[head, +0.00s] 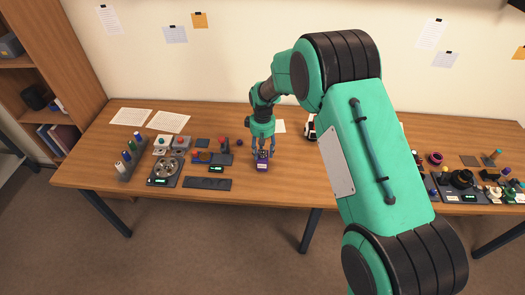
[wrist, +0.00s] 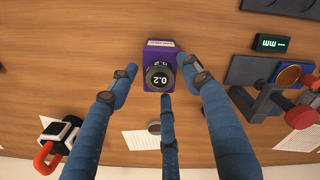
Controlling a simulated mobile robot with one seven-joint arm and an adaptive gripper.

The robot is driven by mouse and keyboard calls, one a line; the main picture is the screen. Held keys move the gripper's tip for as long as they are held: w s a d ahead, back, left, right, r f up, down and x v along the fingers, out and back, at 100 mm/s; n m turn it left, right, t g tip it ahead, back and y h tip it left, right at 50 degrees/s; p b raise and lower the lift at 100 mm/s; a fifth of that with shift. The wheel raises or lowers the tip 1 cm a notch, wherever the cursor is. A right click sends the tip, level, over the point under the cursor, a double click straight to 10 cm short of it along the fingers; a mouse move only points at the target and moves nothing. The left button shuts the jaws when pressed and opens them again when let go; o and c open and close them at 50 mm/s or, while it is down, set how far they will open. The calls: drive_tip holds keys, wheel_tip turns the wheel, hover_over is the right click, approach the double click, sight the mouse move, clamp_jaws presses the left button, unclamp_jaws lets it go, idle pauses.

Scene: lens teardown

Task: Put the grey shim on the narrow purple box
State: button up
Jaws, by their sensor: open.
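The narrow purple box (head: 262,167) stands on the table in the head view, directly under my gripper (head: 263,152). The wrist view shows the purple box (wrist: 155,57) with a pale label strip along its far edge. A dark grey round shim (wrist: 158,78) marked 0.2 is at the box's top and overhangs its lower edge in the picture. I cannot tell how fully it rests there. My gripper (wrist: 157,70) is open, with blue fingers spread left and right of the shim and a third below it, its tip close to the shim's edge.
A dark tray (head: 207,184) and a display (head: 216,169) are left of the box, beside red-knobbed tools (head: 224,148). A red-shackled white object (wrist: 58,138) is at the wrist view's left. Bare table lies right of the box.

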sight(263, 152)
drive_tip(key=shift+r, duration=0.1)
wheel_tip(263, 152, up, 12)
drive_tip(key=p, duration=0.1)
drive_tip(key=shift+p, duration=0.4)
idle(0.9)
